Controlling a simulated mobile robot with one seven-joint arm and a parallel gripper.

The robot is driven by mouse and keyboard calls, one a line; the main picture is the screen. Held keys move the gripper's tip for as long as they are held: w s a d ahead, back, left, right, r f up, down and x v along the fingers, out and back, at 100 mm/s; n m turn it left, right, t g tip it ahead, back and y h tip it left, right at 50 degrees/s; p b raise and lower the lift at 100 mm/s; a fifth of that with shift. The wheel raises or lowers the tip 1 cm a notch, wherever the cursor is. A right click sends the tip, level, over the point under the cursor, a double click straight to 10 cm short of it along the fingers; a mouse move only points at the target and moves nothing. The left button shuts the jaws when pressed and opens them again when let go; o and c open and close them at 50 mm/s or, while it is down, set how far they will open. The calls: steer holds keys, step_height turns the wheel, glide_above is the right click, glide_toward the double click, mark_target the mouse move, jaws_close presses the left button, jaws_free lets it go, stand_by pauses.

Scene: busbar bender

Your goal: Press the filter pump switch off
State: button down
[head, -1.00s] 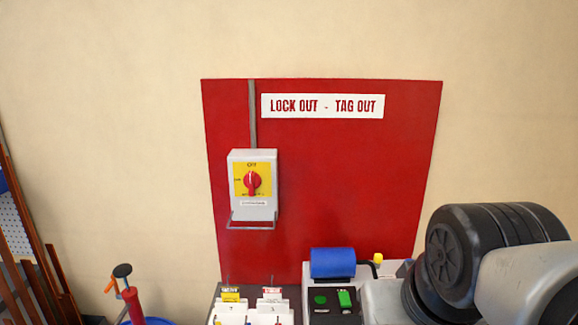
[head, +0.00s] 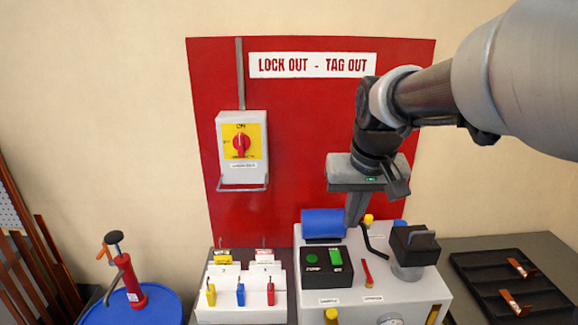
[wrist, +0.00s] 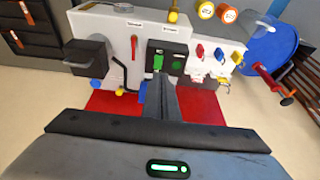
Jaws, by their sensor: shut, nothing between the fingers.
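A black switch box (head: 326,280) sits on top of the white machine (head: 413,290). It carries a green rocker switch (head: 335,257) and a round green button (head: 312,258); its small lettering is hard to read. In the wrist view the box (wrist: 181,52) lies just beyond my fingertips, with the green rocker (wrist: 158,62) close to them. My gripper (head: 353,222) points down, shut and empty, above and behind the box, near the blue cylinder (head: 322,223). It also shows in the wrist view (wrist: 166,78). I see no clear contact with the switch.
A red handle (head: 368,273), a bent black rod and a black-topped block (head: 413,243) stand right of the box. A padlock rack (head: 240,302) is to its left. A red-knobbed isolator (head: 241,150) hangs on the red board (head: 300,100). A blue drum (head: 130,308) stands far left.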

steer(key=shift+g, duration=0.3)
steer(key=w+f, duration=0.1)
steer(key=w, duration=0.1)
steer(key=w+f, duration=0.1)
steer(key=w, duration=0.1)
steer(key=shift+w+f, duration=0.2)
steer(key=shift+w+f+p, duration=0.2)
steer(key=shift+w+f, duration=0.5)
steer(key=shift+f, duration=0.15)
steer(key=shift+w+f+p, duration=0.15)
steer(key=shift+w+f, duration=0.5)
steer(key=shift+f, duration=0.2)
